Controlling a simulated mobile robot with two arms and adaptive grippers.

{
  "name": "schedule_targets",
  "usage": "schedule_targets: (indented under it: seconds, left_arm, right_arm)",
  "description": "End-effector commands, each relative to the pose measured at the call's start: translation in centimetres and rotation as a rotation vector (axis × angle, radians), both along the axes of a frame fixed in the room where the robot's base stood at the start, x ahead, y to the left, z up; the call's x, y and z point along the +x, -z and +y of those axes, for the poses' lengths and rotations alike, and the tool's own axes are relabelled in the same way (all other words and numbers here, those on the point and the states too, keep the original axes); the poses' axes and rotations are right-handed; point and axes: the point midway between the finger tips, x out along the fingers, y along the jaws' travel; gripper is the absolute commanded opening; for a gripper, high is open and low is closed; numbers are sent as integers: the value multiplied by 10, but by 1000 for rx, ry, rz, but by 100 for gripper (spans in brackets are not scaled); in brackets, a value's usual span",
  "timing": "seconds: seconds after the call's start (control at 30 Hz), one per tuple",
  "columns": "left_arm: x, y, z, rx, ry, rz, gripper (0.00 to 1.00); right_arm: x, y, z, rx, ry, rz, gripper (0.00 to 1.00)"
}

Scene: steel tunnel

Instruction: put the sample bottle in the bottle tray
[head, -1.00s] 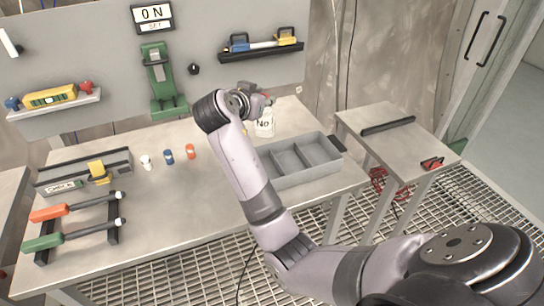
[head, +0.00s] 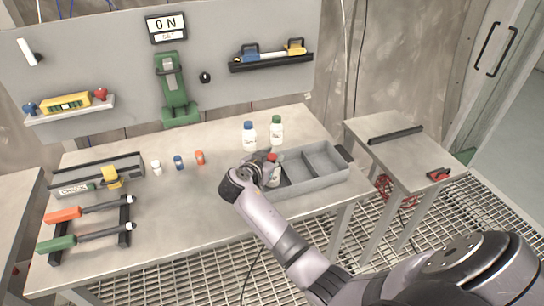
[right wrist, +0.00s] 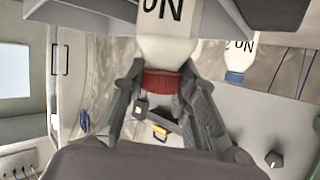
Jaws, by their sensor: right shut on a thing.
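The sample bottle (head: 273,178), white with a red cap, is at the left compartment of the grey bottle tray (head: 318,188). My right gripper (head: 267,161) is shut on it. In the right wrist view the fingers stand on both sides of the red cap (right wrist: 162,82), and the white body (right wrist: 165,45) runs off the top edge. The bottle looks about upright. I cannot tell whether its base touches the tray floor. The other compartments are empty. My left gripper is not in view.
A blue-capped bottle (head: 249,138) and a green-capped bottle (head: 276,133) stand just behind the tray. A side table (head: 405,150) is at the right. The bench front-left of my gripper is clear.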

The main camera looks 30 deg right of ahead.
Motion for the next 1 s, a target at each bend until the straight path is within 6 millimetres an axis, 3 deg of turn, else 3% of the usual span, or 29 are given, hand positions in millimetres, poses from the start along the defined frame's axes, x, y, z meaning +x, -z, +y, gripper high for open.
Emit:
schedule_targets:
  seconds: [0.33, 0.37, 0.63, 1.0]
  left_arm:
    - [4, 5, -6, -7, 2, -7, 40]
    - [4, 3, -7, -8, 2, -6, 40]
    - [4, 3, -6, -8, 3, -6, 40]
    - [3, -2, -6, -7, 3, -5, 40]
  right_arm:
    - [0, 4, 0, -1, 0, -2, 0]
    - [0, 2, 0, 0, 0, -1, 29]
    - [0, 2, 0, 0, 0, 0, 47]
    - [0, -2, 0, -1, 0, -1, 47]
